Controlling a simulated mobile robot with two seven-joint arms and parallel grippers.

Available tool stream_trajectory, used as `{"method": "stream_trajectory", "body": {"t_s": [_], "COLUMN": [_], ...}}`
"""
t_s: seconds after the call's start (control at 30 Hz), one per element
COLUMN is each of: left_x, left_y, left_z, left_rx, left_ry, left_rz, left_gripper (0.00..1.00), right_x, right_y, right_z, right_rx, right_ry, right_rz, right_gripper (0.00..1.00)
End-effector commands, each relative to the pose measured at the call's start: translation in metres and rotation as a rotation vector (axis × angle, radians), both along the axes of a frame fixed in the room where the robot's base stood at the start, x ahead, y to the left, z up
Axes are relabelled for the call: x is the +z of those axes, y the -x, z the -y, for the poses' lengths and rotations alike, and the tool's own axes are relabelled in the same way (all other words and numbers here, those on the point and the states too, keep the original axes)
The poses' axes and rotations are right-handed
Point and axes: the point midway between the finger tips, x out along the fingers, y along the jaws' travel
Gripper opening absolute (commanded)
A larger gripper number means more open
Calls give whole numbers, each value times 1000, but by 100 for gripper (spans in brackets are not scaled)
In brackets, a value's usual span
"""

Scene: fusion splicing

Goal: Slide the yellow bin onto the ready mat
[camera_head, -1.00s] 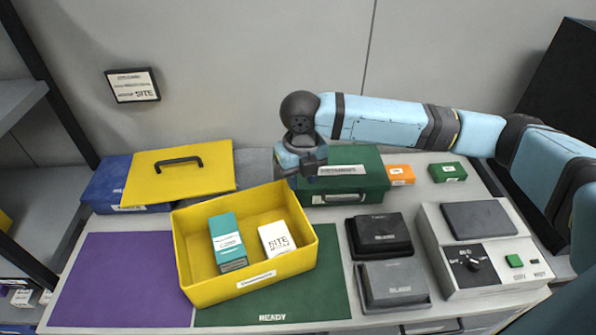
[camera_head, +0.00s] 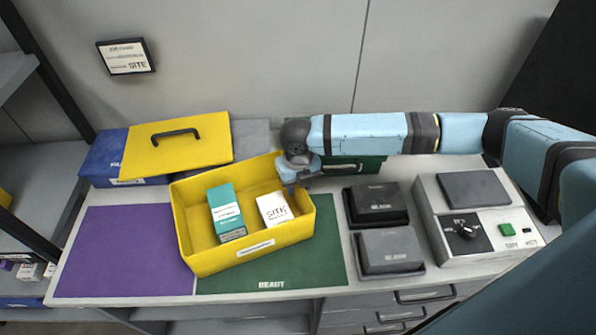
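The yellow bin (camera_head: 213,261) is open on top and stands mostly on the green ready mat (camera_head: 330,262). Its left side is near the seam with the purple mat; its base there is hidden by its walls. A teal box (camera_head: 227,214) and a white box (camera_head: 274,210) are inside it. My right gripper (camera_head: 291,187) points down at the bin's back right corner, with its fingertips by the rim. I cannot tell whether it touches the bin or how far its fingers are apart. My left gripper is not in view.
A yellow lid (camera_head: 205,148) with a black handle lies over a blue case (camera_head: 104,164) at the back left. A green case (camera_head: 352,170) is partly behind my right arm. Dark boxes (camera_head: 386,249) and a grey device (camera_head: 481,243) stand right. The purple mat (camera_head: 123,250) is clear.

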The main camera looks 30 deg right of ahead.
Motion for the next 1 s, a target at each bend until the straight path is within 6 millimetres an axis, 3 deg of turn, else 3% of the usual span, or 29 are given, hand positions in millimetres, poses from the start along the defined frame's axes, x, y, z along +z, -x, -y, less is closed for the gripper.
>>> {"method": "stream_trajectory", "body": {"t_s": [0.4,0.57,1.0], "left_x": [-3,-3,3], "left_y": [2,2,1], "left_z": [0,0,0], "left_rx": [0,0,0], "left_ry": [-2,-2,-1], "left_rz": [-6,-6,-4], "left_gripper": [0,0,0], "right_x": [-8,-7,-6], "right_y": [0,0,3], "right_z": [0,0,-1], "right_rx": [1,1,0], "right_ry": [0,0,1], "right_rz": [0,0,0], "right_gripper": [35,1,0]}}
